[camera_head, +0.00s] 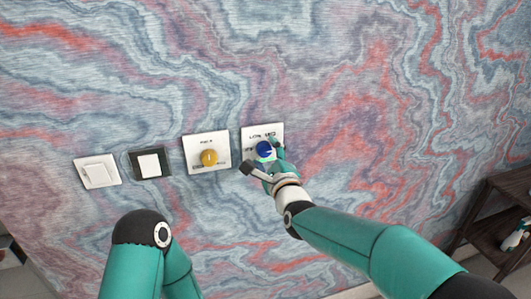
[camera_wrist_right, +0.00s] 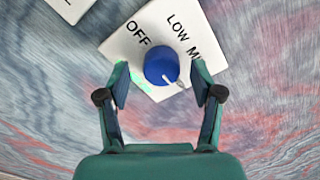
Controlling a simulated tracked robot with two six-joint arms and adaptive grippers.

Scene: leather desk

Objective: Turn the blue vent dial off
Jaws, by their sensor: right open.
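The blue vent dial (camera_head: 264,149) sits on a white square plate (camera_head: 249,131) on the wall, the rightmost of the wall fittings. In the right wrist view the dial (camera_wrist_right: 161,66) is a round blue knob with a pale pointer mark toward its lower right. The plate there reads OFF at upper left, LOW at the top and a partly hidden word starting with M at right. My right gripper (camera_wrist_right: 160,82) is open, with one finger on each side of the dial and gaps between. It also shows in the head view (camera_head: 262,158). My left gripper is out of view.
Left of the blue dial are a yellow dial (camera_head: 209,158) on a white plate, a dark-framed switch (camera_head: 149,164) and a white switch (camera_head: 97,171). A dark shelf (camera_head: 490,222) stands at the lower right. The wall above the fittings is clear.

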